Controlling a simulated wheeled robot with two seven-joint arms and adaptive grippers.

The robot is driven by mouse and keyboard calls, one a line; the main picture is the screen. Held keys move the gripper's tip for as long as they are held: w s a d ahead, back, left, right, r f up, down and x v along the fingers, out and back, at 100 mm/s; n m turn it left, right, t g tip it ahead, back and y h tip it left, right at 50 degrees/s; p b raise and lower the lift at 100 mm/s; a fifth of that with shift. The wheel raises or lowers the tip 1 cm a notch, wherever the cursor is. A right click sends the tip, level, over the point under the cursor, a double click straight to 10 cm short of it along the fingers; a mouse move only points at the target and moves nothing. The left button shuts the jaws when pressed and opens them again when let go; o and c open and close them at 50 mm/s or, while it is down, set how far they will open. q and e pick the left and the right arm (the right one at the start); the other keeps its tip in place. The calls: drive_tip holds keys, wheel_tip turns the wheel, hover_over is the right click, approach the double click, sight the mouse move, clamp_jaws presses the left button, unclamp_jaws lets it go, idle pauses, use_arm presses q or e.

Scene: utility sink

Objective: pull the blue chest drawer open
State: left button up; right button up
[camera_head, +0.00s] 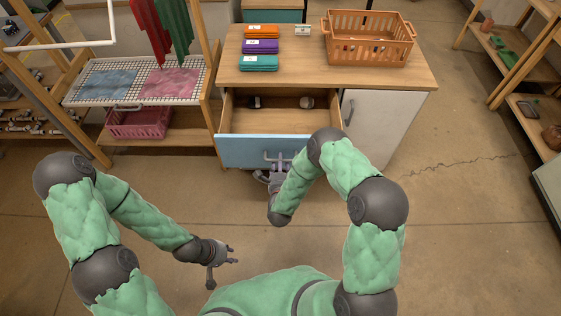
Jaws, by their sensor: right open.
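The blue chest drawer (240,152) is pulled out of the wooden-topped chest (375,80), with its inside showing. A grey bar handle (275,156) is on its blue front. My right gripper (272,172) is open at the handle, just in front of the drawer. My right arm partly hides it, and I cannot tell whether it touches the handle. My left gripper (226,266) is open and empty, low over the floor, well in front of the chest. Two small objects lie at the back inside the drawer.
An orange basket (368,50) and folded orange, purple and teal cloths (259,47) sit on the chest top. A white door (373,120) is right of the drawer. A drying rack (135,80) stands left. The floor in front is clear.

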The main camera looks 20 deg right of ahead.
drive_tip(key=v, duration=1)
drive_tip(key=shift+s, duration=0.35)
drive_tip(key=shift+a, duration=0.1)
wheel_tip(320, 180, down, 8)
drive_tip(key=s+a+n+g+y, duration=0.25)
drive_tip(key=n+g+y, duration=0.25)
drive_tip(key=n+g, duration=0.3)
drive_tip(key=s+n+g+y, duration=0.3)
drive_tip(key=s+n+g, duration=0.3)
drive_tip(key=s+n, duration=0.4)
drive_tip(key=s+a, duration=0.1)
drive_tip(key=s, duration=0.4)
drive_tip(key=shift+n+g, duration=0.4)
drive_tip(key=shift+w+d, duration=0.1)
